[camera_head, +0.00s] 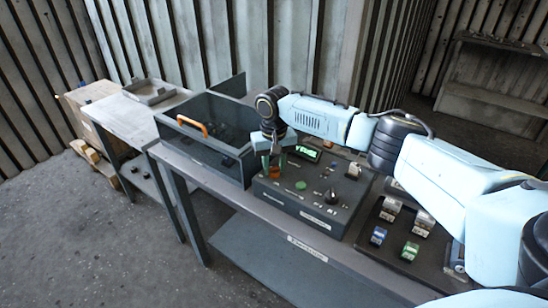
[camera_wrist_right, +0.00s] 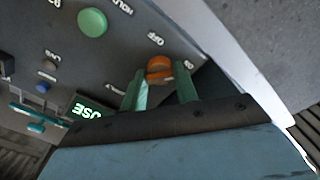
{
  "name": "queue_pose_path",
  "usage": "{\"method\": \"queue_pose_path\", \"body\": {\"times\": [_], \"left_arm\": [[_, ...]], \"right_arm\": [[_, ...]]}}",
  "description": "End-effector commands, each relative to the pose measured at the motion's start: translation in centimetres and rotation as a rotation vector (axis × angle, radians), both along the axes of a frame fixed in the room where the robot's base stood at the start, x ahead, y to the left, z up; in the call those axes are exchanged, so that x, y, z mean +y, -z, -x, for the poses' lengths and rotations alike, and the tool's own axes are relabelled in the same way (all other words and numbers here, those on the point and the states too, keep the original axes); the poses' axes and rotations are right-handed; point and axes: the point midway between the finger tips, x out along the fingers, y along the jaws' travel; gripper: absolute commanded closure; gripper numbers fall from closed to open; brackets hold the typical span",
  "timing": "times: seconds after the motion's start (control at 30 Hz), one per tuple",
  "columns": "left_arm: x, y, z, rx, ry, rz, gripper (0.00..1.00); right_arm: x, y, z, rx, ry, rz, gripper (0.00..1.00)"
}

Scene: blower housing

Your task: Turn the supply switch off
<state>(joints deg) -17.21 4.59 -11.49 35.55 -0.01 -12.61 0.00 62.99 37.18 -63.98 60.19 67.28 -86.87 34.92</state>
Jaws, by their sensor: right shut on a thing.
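The supply switch is an orange rotary knob (camera_head: 276,172) at the left corner of the dark control box (camera_head: 325,212). In the right wrist view the orange knob (camera_wrist_right: 159,66) sits between two green fingers, near an "OFF" label and a partly hidden label. My right gripper (camera_head: 274,160) points down over the knob and is shut on it. It also shows in the right wrist view (camera_wrist_right: 160,80). The knob's exact pointer direction is hard to make out. My left gripper is not in view.
A green button (camera_head: 301,185), a black knob (camera_head: 330,196) and a lit green display (camera_head: 307,153) are on the box. A dark bin with an orange handle (camera_head: 192,126) stands left. A board with blue and green blocks (camera_head: 410,250) lies right.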

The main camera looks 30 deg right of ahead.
Motion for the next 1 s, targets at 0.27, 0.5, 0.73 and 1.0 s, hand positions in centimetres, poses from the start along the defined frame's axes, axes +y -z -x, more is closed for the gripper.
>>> {"method": "queue_pose_path", "body": {"times": [0.27, 0.5, 0.73, 1.0], "left_arm": [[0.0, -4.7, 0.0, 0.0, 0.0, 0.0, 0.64], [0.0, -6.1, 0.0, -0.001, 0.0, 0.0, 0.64], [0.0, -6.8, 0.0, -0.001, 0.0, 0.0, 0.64], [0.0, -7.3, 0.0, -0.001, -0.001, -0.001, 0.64]], "right_arm": [[0.1, -0.4, 0.1, 0.005, -0.18, -0.004, 0.93], [0.0, -0.2, 0.0, 0.003, -0.398, -0.002, 0.93], [0.0, -0.1, 0.0, 0.002, -0.616, -0.002, 0.93], [0.1, -0.1, 0.0, 0.0, -0.873, -0.002, 0.93]]}}
